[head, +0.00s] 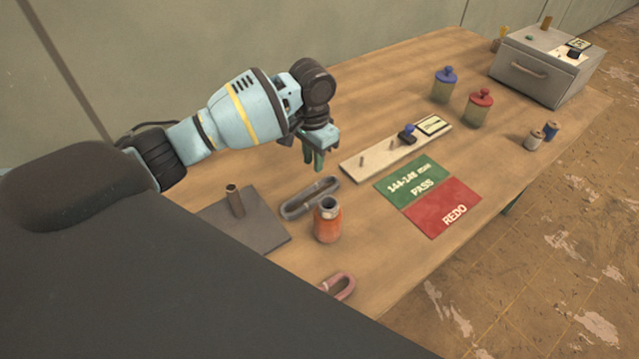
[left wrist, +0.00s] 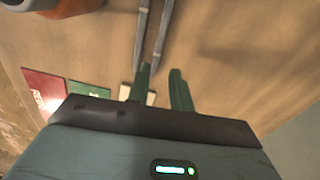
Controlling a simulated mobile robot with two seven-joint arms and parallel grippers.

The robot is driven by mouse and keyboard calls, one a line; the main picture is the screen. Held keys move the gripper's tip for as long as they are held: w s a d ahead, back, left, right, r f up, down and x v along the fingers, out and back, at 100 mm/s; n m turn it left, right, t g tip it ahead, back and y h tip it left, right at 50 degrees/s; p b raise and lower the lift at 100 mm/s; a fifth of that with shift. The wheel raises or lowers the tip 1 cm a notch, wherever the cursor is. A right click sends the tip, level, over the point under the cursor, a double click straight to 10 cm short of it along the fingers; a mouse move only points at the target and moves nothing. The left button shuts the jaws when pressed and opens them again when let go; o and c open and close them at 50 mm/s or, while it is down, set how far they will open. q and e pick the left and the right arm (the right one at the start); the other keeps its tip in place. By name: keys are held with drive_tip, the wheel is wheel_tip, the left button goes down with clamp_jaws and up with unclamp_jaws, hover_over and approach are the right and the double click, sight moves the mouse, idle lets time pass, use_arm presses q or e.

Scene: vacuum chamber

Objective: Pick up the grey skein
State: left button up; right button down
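The grey skein (head: 310,197) is a long narrow loop lying flat on the wooden table, behind the orange jar. Its two grey strands (left wrist: 160,35) also show in the left wrist view, running down toward the fingertips. My left gripper (head: 314,166) points down above the table, just beyond the skein's far right end. In the left wrist view my left gripper (left wrist: 160,70) has two green fingers with a gap and nothing held between them. The lower ends of the strands are partly hidden by the fingers. My right gripper is not in view.
The orange jar (head: 328,222) stands close in front of the skein. A dark plate with a peg (head: 235,200) lies left, a pink skein (head: 339,286) in front. A pale board (head: 370,160), green card (head: 411,183) and red card (head: 442,208) lie right.

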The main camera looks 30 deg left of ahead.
sight(316, 184)
use_arm(q)
drive_tip(key=shift+w, duration=0.3)
drive_tip(key=shift+s+d+f, duration=0.1)
drive_tip(key=shift+f, duration=1.85)
drive_tip(key=shift+s+d+f, duration=0.1)
drive_tip(key=shift+f, duration=1.8)
clamp_jaws()
